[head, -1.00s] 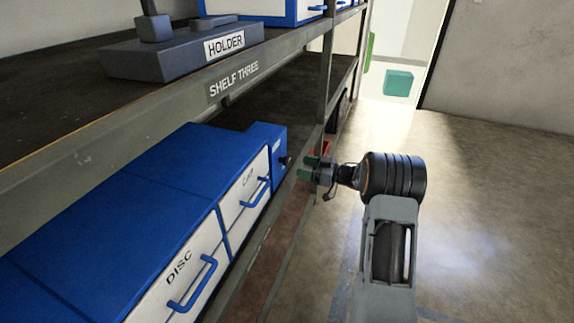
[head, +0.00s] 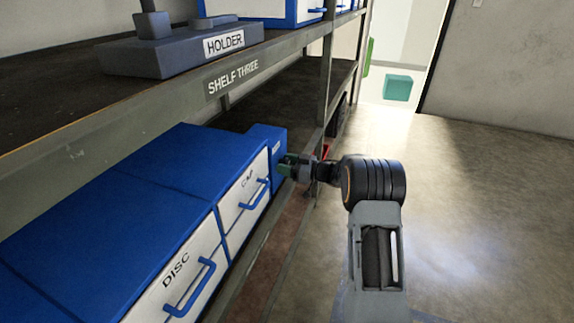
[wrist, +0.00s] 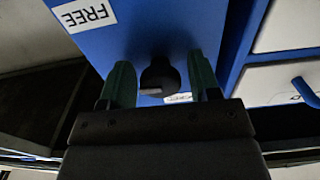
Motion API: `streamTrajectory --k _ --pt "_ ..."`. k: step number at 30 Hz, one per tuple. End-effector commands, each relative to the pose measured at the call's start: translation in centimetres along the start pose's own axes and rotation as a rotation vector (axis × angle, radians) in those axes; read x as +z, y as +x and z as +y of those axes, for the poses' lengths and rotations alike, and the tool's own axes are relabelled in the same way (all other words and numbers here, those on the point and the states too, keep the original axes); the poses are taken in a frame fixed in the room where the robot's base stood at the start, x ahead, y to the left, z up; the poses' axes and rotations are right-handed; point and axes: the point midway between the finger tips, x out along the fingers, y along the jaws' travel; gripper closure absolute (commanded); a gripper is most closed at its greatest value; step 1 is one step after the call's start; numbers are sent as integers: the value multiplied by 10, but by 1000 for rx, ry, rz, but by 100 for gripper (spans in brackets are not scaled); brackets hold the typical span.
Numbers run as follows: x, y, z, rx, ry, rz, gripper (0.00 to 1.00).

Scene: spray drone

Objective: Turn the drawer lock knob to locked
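The drawer lock knob (wrist: 160,78) is a dark round knob on a blue housing (wrist: 135,28). In the wrist view it sits between the two green fingertips of my gripper (wrist: 160,82), with a gap on each side. A pale mark shows on the knob, pointing left in that view. A "FREE" label (wrist: 85,13) is at the upper left, and another white label (wrist: 178,98) is partly hidden by the gripper. In the head view my gripper (head: 287,165) is at the front of the blue housing (head: 262,138) and hides the knob.
White-fronted drawers marked "CAP" (head: 245,200) and "DISC" (head: 180,278) have blue handles protruding beside the housing. The upper shelf edge (head: 170,105) and a metal post (head: 325,75) are close to my arm. Open floor (head: 480,220) lies to the right.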

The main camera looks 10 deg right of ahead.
Motion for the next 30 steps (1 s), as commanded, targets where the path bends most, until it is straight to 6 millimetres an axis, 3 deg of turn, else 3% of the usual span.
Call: streamTrajectory --k 13,23,30 --pt "0 0 0 0 0 0 85" --pt "2 0 0 -1 -71 0 85" --pt "3 0 1 -1 -256 -1 85"
